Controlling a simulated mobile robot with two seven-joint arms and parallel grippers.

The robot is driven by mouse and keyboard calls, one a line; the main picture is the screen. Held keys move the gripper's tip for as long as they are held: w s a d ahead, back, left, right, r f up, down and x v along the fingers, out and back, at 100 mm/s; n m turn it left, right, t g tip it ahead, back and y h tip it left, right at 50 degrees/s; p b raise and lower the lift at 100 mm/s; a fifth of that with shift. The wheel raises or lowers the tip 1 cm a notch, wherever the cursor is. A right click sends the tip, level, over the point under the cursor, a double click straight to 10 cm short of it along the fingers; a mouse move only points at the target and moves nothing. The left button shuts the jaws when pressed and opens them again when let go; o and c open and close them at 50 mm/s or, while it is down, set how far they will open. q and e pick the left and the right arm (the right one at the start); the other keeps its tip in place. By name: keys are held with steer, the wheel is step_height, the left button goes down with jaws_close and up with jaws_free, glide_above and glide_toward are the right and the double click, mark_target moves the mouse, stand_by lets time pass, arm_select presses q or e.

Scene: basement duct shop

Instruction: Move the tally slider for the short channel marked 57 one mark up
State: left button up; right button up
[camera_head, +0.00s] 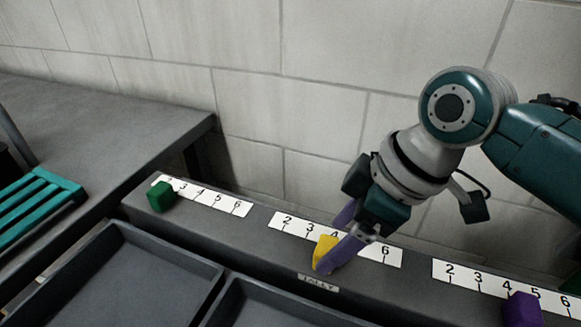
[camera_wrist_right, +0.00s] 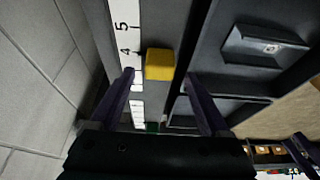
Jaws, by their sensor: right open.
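A long grey tally ledge (camera_head: 250,252) carries three white number strips, each with a coloured block slider. The yellow slider (camera_head: 325,247) is by the 4 of the middle strip (camera_head: 296,224). My right gripper (camera_head: 336,240) is open around it; in the right wrist view the yellow slider (camera_wrist_right: 160,64) sits between the two fingertips, with a gap on both sides. The green slider (camera_head: 161,197) is by the 2 of the left strip. The purple slider (camera_head: 522,310) is near 4 and 5 of the right strip. No 57 marking is readable. My left gripper is not visible.
Dark grey open trays (camera_head: 105,240) lie in front of the ledge. A grey bench (camera_head: 90,115) with a teal slatted rack (camera_head: 40,205) stands at the left. A pale block wall (camera_head: 260,70) rises close behind the ledge. A small plate reads TALLY (camera_head: 318,283).

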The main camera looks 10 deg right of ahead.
mark_target(329, 246)
steer(key=shift+b+x, duration=0.4)
steer(key=shift+x, duration=1.4)
jaws_close()
steer(key=shift+r, duration=0.1)
